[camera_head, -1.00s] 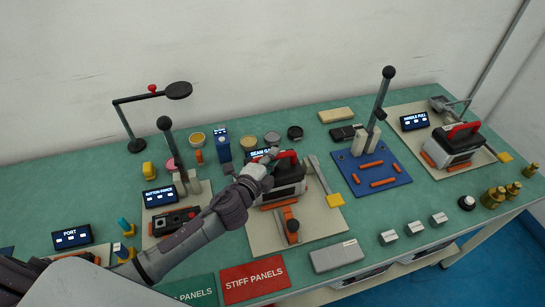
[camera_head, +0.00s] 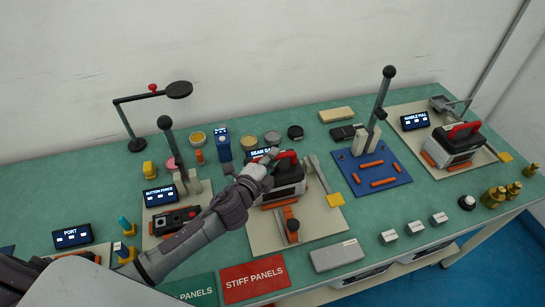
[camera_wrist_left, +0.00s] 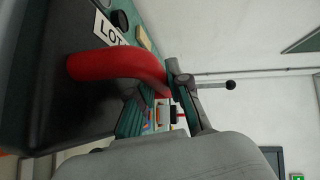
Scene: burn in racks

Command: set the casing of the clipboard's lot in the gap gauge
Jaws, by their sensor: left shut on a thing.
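My left gripper (camera_head: 262,172) is shut on the red handle of a dark grey and white casing (camera_head: 288,187). The casing is at the beige gap gauge plate (camera_head: 325,222), whose display (camera_head: 262,153) is partly hidden by the gripper. Orange blocks show at the casing's front edge; I cannot tell whether it rests fully on the plate. In the left wrist view the red handle (camera_wrist_left: 120,68) arches beside the casing's dark wall (camera_wrist_left: 50,105), with a white label reading LOT (camera_wrist_left: 108,30). The clipboard is not recognisable. My right gripper is not in view.
A second red-handled casing (camera_head: 455,145) stands on the handle pull station at the right. A blue board (camera_head: 395,178) with a lever is right of the gauge. The button force station (camera_head: 160,197) is to the left. Red (camera_head: 255,278) and green mats lie in front.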

